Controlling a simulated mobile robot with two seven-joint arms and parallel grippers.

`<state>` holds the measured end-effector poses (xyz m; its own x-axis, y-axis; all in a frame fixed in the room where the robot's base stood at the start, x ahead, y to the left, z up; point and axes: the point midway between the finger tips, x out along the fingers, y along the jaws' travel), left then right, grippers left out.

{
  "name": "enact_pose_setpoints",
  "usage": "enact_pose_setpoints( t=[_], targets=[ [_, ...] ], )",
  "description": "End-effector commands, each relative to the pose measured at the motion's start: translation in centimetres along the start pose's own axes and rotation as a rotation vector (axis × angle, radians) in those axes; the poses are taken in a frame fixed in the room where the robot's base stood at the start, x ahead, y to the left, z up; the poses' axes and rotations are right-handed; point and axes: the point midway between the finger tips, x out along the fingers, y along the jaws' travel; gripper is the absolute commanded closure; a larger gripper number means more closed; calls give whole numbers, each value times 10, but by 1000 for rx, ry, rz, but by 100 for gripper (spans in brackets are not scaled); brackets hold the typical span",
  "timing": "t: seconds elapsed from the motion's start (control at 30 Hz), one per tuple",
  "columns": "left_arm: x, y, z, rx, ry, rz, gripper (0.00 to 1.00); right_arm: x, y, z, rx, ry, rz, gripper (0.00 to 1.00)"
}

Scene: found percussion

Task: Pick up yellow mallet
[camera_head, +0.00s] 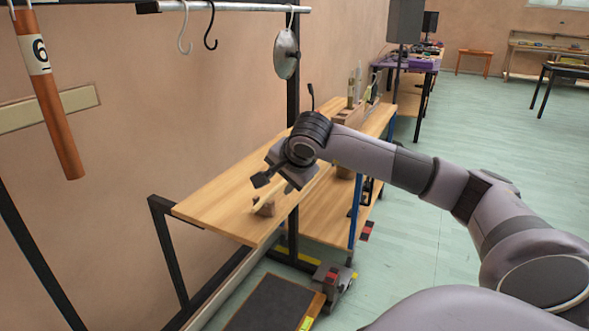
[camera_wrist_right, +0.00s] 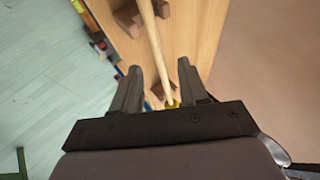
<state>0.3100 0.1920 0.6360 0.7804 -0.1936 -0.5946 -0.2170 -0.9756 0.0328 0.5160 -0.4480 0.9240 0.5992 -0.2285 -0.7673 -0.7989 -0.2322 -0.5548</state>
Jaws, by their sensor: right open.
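The mallet (camera_wrist_right: 152,38) has a pale wooden stick and a bit of yellow at its lower end in the right wrist view. It lies along the wooden shelf (camera_wrist_right: 204,25), across brown wooden blocks (camera_wrist_right: 128,20). My right gripper (camera_wrist_right: 158,72) is open, with one finger on each side of the stick, and nothing is clamped. In the head view my right gripper (camera_head: 283,182) is over the shelf (camera_head: 215,205), and my wrist hides much of the mallet. The yellow end is partly hidden by the gripper body in the wrist view. My left gripper is not in view.
A brown tube marked 6 (camera_head: 50,100) hangs at the left. Hooks and a metal lid (camera_head: 286,55) hang from a rail (camera_head: 235,7). Dark frame posts stand beside the shelf. A lower shelf (camera_head: 325,225) holds small things. Open floor (camera_head: 470,150) lies to the right.

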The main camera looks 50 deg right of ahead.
Motion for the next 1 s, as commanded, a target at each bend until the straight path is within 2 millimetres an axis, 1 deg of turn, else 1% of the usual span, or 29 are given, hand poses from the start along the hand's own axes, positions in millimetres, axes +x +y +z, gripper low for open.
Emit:
enact_pose_setpoints(
  t=[0.2,0.3,0.43,0.6,0.63,0.67,0.7,0.73,0.77,1.0],
  targets=[
    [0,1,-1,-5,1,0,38,32,3,-3,3,-5,2,57],
    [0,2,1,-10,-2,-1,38,42,2,-3,2,-4,1,57],
    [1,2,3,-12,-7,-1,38,47,2,-3,1,-3,0,57],
    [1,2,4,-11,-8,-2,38,47,3,-3,1,-3,0,57],
    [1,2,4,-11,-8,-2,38,47,3,-3,1,-4,0,60],
    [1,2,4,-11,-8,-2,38,47,2,-3,1,-4,0,70],
    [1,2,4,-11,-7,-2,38,47,2,-3,1,-4,0,83],
    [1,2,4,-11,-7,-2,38,47,2,-3,1,-4,0,92],
    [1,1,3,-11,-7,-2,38,47,2,-3,1,-4,0,100],
    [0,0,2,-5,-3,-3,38,46,2,-3,1,-3,-1,100]
  ],
)
